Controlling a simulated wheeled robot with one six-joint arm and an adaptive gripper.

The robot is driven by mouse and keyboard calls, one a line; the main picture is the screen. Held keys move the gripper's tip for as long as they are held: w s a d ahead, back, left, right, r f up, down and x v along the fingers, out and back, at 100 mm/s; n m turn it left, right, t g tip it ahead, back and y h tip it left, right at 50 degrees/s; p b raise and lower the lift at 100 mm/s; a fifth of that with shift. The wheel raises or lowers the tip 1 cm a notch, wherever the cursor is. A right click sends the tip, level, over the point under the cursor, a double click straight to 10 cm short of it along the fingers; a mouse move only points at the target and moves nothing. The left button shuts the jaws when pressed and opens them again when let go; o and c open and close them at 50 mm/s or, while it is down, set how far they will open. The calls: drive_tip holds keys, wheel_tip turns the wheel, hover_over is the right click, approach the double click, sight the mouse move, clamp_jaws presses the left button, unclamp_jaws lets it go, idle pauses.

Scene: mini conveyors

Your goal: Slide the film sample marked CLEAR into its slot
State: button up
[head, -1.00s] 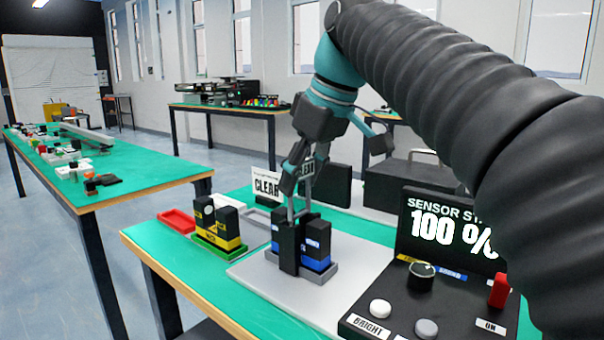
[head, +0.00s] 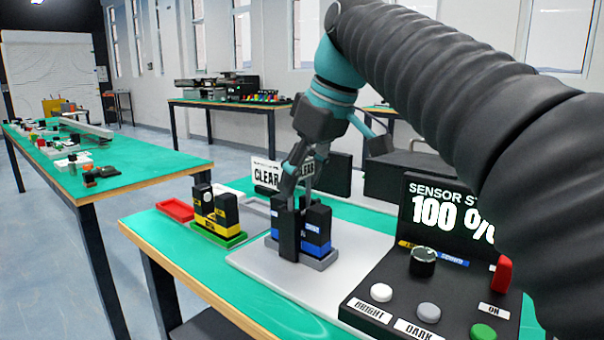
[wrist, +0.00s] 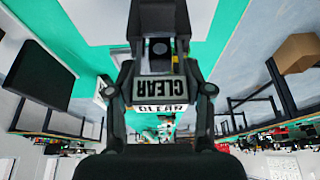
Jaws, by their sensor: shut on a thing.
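My gripper (head: 303,178) is shut on the film sample, whose white label reading CLEAR (wrist: 158,89) shows between the fingers in the wrist view. In the head view the label is edge-on and partly hidden by the fingers. The gripper is directly above the dark fork sensor with blue bands (head: 318,232), which stands in a grey base on a pale plate. The sample's lower end is hidden by the sensor's uprights, so I cannot tell how deep it sits. A white card reading CLEAR (head: 265,176) stands behind, left of the gripper.
A yellow-banded fork sensor (head: 222,212) in a green tray and a red tray (head: 176,209) stand to the left. A control panel (head: 412,300) with buttons and a 100 % display (head: 448,222) is to the right. Dark boxes stand behind the gripper.

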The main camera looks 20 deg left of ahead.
drive_tip(key=shift+f+b, duration=0.85)
drive_tip(key=shift+f, duration=0.4)
drive_tip(key=o, duration=1.2)
drive_tip(key=shift+r, duration=0.15)
drive_tip(key=v, duration=0.6)
drive_tip(key=shift+d+r, duration=0.15)
drive_tip(key=shift+r, duration=0.15)
drive_tip(key=shift+s+d+r, duration=0.1)
drive_tip(key=shift+d+r, duration=0.05)
drive_tip(key=shift+r, duration=0.15)
